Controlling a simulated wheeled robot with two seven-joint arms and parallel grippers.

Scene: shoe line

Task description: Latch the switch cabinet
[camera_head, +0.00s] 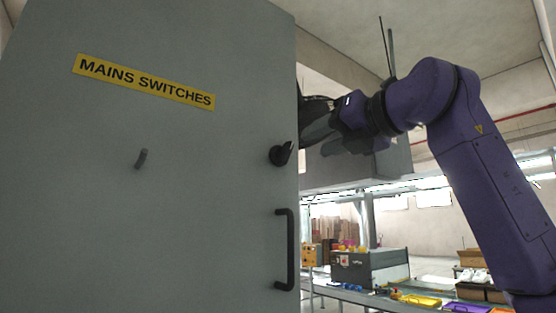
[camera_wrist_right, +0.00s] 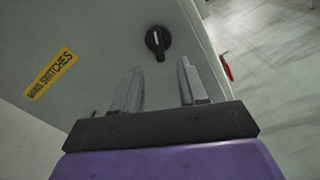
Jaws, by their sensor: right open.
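The grey switch cabinet (camera_head: 140,230) fills the left of the head view, with a yellow "MAINS SWITCHES" label (camera_head: 145,81). A black latch knob (camera_head: 280,155) is near the door's right edge, above a black bar handle (camera_head: 285,250). My right gripper (camera_head: 313,135) is just right of the knob, its fingers partly hidden. In the right wrist view the gripper (camera_wrist_right: 158,82) is open and empty. The knob (camera_wrist_right: 158,42) appears beyond the gap between its fingertips, apart from them. I cannot tell whether the door is flush. My left gripper is out of view.
A small grey peg (camera_head: 141,158) sticks out of the door's middle. A red part (camera_wrist_right: 226,68) shows beside the cabinet edge. Open floor (camera_wrist_right: 275,90) lies beyond the cabinet.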

